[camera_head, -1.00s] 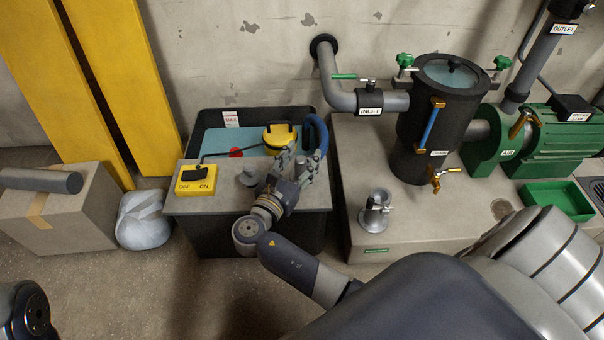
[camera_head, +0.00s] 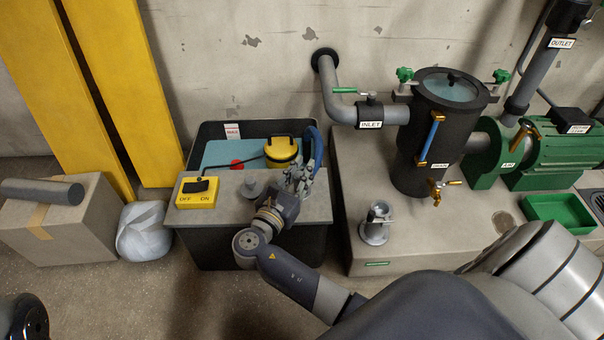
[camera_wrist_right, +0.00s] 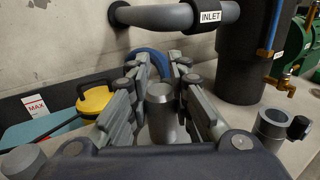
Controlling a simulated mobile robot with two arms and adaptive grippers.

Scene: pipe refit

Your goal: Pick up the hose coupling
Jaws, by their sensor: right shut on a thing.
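The hose coupling (camera_wrist_right: 163,112) is a plain grey cylinder between the fingers of my right gripper in the right wrist view. My right gripper (camera_head: 307,172) is shut on it above the right end of the grey bench top; the fingers also show in the right wrist view (camera_wrist_right: 158,84). A blue hose (camera_head: 314,143) arches just behind the fingers and shows behind them in the wrist view (camera_wrist_right: 150,60). In the head view the fingers mostly hide the coupling. I cannot tell whether it touches the bench. My left gripper is out of view.
A yellow OFF/ON switch box (camera_head: 196,192) and a short grey stub (camera_head: 252,187) are on the bench top. Behind it is an open tank with a yellow pump (camera_head: 281,152). A grey fitting (camera_head: 376,222) stands on the concrete plinth (camera_head: 440,230) to the right, near the black strainer (camera_head: 429,136).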

